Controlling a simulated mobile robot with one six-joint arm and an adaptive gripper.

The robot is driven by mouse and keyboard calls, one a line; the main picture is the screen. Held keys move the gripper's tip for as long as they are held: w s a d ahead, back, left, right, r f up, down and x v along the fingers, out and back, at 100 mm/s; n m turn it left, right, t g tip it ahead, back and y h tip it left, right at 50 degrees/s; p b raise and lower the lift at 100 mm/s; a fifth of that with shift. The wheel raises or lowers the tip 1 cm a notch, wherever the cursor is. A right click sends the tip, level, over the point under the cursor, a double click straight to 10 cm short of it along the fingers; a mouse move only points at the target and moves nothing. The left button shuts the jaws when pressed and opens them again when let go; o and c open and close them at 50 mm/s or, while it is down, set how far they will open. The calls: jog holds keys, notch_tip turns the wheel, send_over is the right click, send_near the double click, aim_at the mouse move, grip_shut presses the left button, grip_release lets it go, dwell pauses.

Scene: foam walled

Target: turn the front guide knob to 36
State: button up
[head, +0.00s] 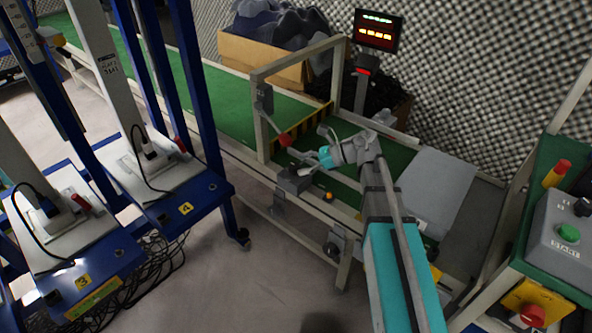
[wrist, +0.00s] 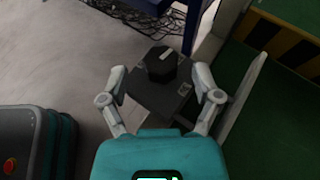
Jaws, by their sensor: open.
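In the wrist view a black faceted knob (wrist: 162,64) with a pale mark on its top stands on a dark grey box (wrist: 160,95). My gripper (wrist: 160,78) is open, with one finger on each side of the knob and visible gaps to it. In the head view my gripper (head: 311,163) hangs just over the grey box (head: 293,181) at the conveyor's near edge. The knob cannot be made out there. No scale numbers are readable on the box.
A red-tipped lever (head: 285,140) and an upright frame (head: 258,120) stand close to my gripper. A green conveyor (head: 230,103) runs behind. A display (head: 377,31) stands at the back. Blue racks (head: 185,209) are at left, a start panel (head: 565,235) at right.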

jog(key=shift+b+x, duration=0.35)
jog(key=shift+x, duration=1.05)
jog(key=c, duration=1.1)
jog(key=shift+d, duration=0.3)
grip_shut()
jog(key=shift+s+a, duration=0.1)
jog(key=shift+a, duration=0.15)
jog(key=shift+s+m+t, duration=0.1)
jog(key=shift+m+t, duration=0.3)
jog(key=shift+t, duration=0.1)
jog(key=m+t, duration=0.1)
jog(key=t, duration=0.1)
jog(key=m+t+h, duration=0.1)
jog(key=m, duration=0.1)
jog(key=shift+s+a+t, duration=0.1)
jog(key=shift+s+t, duration=0.05)
jog(key=shift+t, duration=0.25)
jog(key=shift+m+t+h, duration=0.6)
jog(key=shift+m+t, duration=0.6)
jog(key=shift+m, duration=0.2)
jog(key=shift+m+t, duration=0.3)
